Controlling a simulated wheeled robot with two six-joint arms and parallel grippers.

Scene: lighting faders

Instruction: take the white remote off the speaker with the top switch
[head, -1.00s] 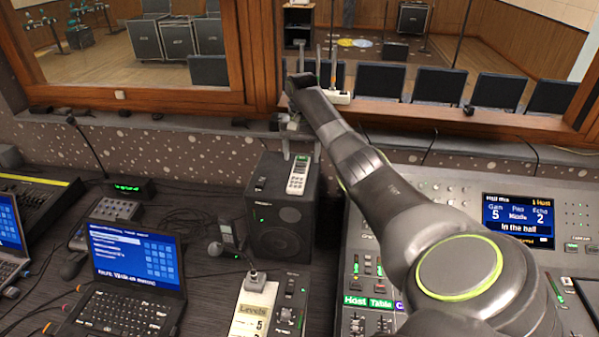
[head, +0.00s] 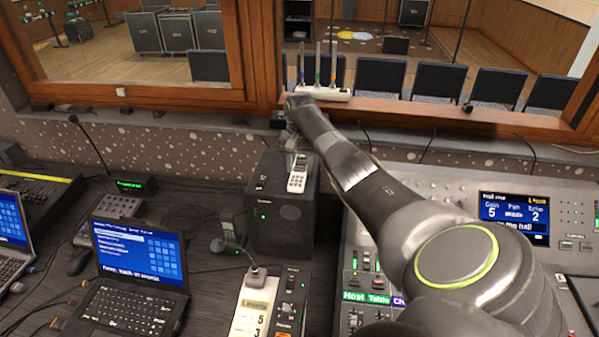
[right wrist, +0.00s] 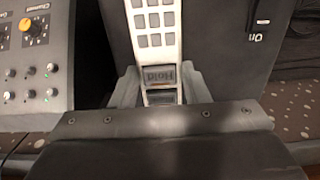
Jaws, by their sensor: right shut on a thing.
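The white remote (head: 298,180) lies along the top of the black speaker (head: 282,222), near its right side. A small black switch (head: 262,178) sits left of it on the speaker top. In the right wrist view the switch, marked "On", is at the upper right (right wrist: 259,20). My right gripper (head: 299,153) is shut on the remote's far end. In the right wrist view its fingers stand on both sides of the remote (right wrist: 153,22), at the part with a "Hold" display. I cannot tell any gap under the remote. My left gripper is not in view.
A mixing console (head: 470,190) stands right of the speaker, partly behind my right arm. A cordless handset (head: 229,232) and a laptop (head: 135,275) are to the left. A labelled fader box (head: 265,305) is in front. A white holder with upright sticks (head: 322,94) is on the window ledge.

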